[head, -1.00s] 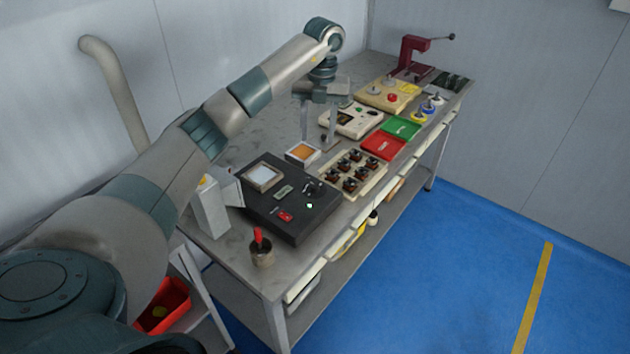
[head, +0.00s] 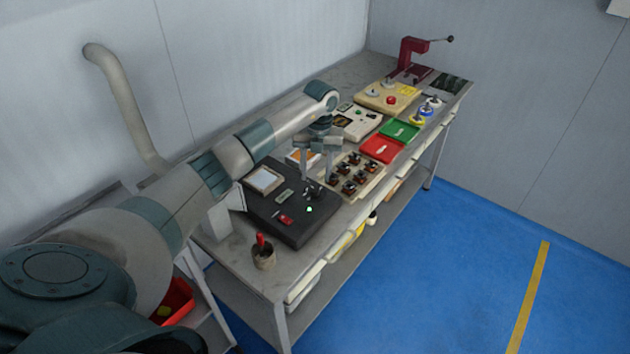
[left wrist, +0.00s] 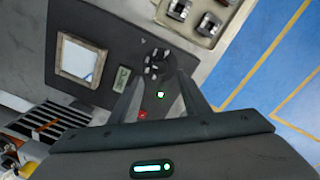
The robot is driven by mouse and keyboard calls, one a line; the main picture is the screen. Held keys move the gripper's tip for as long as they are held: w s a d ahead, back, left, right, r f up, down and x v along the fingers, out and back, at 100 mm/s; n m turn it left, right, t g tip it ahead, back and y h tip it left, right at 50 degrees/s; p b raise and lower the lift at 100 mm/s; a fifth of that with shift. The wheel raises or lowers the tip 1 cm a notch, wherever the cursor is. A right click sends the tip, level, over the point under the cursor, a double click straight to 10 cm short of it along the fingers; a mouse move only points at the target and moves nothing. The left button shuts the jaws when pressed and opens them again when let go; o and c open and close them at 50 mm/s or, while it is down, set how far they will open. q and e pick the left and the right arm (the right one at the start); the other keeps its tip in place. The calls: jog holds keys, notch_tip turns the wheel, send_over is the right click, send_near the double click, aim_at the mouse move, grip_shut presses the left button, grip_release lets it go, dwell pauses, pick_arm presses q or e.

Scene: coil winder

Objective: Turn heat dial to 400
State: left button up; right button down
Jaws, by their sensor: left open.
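The black control box (head: 296,236) lies on the workbench, with a round dark dial (left wrist: 158,64) on its face. In the head view the dial (head: 311,193) is small and close under my fingers. My left gripper (head: 317,180) is open and points down at the dial from above. The dial's scale and reading are too small to read. My right gripper is not in view.
The box also carries a small display (left wrist: 122,79), a green light (left wrist: 160,95), a red switch (head: 285,218) and a framed pale panel (head: 263,180). A tray of several dark parts (head: 377,182) stands close beside it.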

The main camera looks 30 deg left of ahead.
aim_at(314, 189)
pick_arm(q)
jog(key=shift+a+f+p, duration=0.15)
jog(key=shift+f+p, duration=0.5)
jog(key=shift+f, duration=2.1)
jog(key=c, duration=1)
